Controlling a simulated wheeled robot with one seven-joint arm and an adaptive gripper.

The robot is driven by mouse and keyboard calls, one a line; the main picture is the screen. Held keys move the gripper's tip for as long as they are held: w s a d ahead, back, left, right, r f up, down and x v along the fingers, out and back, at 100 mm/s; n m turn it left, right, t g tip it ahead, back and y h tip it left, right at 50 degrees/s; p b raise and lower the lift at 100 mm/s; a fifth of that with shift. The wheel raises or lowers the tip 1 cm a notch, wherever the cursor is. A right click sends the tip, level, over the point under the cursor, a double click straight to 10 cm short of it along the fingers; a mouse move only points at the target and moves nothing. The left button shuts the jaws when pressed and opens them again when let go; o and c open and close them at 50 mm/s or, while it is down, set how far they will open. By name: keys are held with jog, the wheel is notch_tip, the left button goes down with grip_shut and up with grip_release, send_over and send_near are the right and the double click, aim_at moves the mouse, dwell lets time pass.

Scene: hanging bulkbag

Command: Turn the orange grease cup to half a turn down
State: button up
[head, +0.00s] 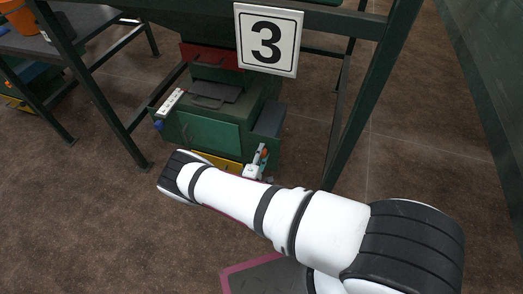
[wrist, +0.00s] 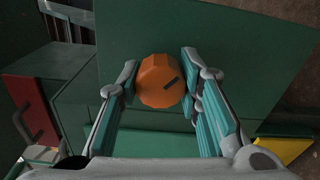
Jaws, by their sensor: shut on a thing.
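The orange grease cup (wrist: 155,80) is a faceted knob on a green surface, seen face-on in the wrist view. A short dark mark on its face, right of centre, slants up to the right. My gripper (wrist: 160,78) has one finger on each side of the cup and is shut on it. In the head view my gripper (head: 258,162) is at the right front of the green machine (head: 210,132), with a small bit of the orange cup (head: 264,152) showing beside it. My arm hides part of the machine's lower front.
A sign with a 3 (head: 268,40) hangs on the dark green frame (head: 365,95) above. A white strip (head: 170,102) with a blue knob is on the machine's left. A yellow part (head: 213,163) is low in front. A table (head: 30,42) stands at left. Brown floor is clear around.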

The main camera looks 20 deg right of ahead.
jog(key=m+p, duration=0.3)
jog(key=m, duration=0.2)
jog(key=shift+s+p, duration=0.15)
jog(key=shift+p, duration=0.25)
jog(key=shift+m+p, duration=1.05)
jog(key=shift+m, duration=1.45)
jog(key=shift+f, duration=0.1)
jog(key=o, duration=1.2)
jog(key=v, duration=1.1)
jog(key=shift+s+a, duration=0.25)
jog(key=shift+s, duration=0.1)
